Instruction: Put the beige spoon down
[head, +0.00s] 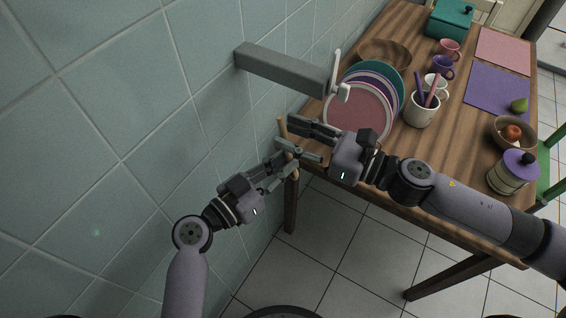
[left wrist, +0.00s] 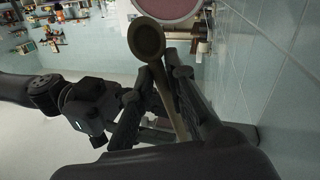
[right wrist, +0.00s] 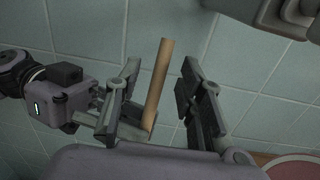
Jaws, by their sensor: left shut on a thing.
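The beige spoon (head: 282,127) is held in the air between the tiled wall and the table. Its bowl shows in the left wrist view (left wrist: 147,39), with the handle running down between the left fingers. My left gripper (head: 287,160) is shut on the spoon. My right gripper (head: 286,134) is close above it, with its fingers apart around the handle. In the right wrist view the bare handle (right wrist: 159,75) stands between the open fingers (right wrist: 160,100), with gaps showing. In the head view the grippers hide part of the spoon.
The wooden table (head: 455,137) carries stacked plates (head: 358,112), a wooden bowl (head: 384,52), a utensil mug (head: 420,112), other cups, a fruit bowl (head: 513,133) and a lidded jar (head: 513,172). A grey wall bar (head: 285,70) juts out above the grippers.

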